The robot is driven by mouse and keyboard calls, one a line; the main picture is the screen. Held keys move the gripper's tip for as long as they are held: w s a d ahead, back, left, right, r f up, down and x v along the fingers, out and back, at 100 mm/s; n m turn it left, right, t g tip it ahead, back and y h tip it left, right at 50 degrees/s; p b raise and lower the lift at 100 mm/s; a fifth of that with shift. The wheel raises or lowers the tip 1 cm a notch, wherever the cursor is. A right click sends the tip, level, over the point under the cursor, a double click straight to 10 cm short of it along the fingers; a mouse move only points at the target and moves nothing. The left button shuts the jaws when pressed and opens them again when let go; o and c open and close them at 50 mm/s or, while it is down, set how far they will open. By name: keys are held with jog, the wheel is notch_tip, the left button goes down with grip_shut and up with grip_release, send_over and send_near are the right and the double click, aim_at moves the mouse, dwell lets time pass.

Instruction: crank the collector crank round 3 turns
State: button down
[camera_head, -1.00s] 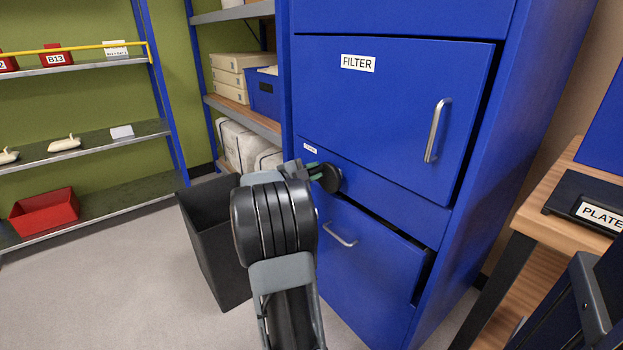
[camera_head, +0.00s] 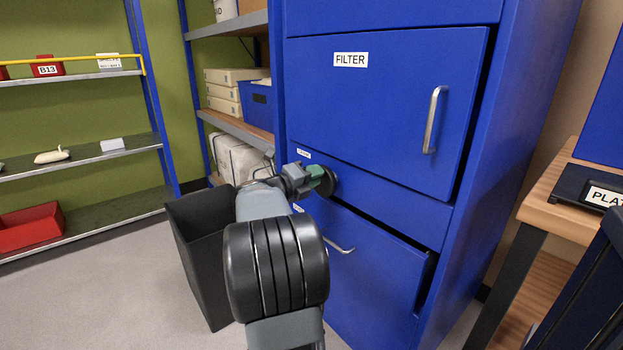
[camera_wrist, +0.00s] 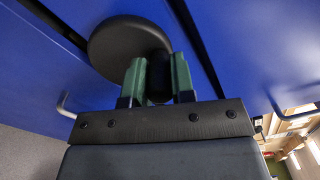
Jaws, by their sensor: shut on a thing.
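The collector crank (camera_head: 333,182) is a dark round disc on the front of the blue cabinet, on the panel between the FILTER door and the lower drawer. It also shows in the wrist view as a dark disc (camera_wrist: 125,42). My gripper (camera_head: 318,176) is at the crank, and its green fingers (camera_wrist: 158,78) are shut on a dark handle that stands out from the disc. In the head view my arm and gripper cover part of the crank.
The FILTER door (camera_head: 390,110) with its bar handle is above the crank. The lower drawer (camera_head: 365,270) stands slightly out. A dark bin (camera_head: 200,250) stands left of my arm. A wooden bench (camera_head: 550,205) is at the right, shelves at the left.

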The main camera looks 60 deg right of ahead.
jog(key=m, duration=0.1)
jog(key=s+m, duration=0.1)
jog(key=m, duration=0.3)
jog(key=shift+s+a+f, duration=0.2)
jog(key=shift+a+f, duration=0.05)
jog(key=shift+f, duration=0.15)
jog(key=shift+m, duration=0.3)
jog(key=shift+f, duration=0.1)
jog(key=c, duration=1)
grip_release()
jog(key=shift+o, duration=0.2)
jog(key=p+v, duration=0.3)
jog(key=v, duration=1)
jog(key=shift+a, duration=0.35)
jog(key=shift+w, duration=0.15)
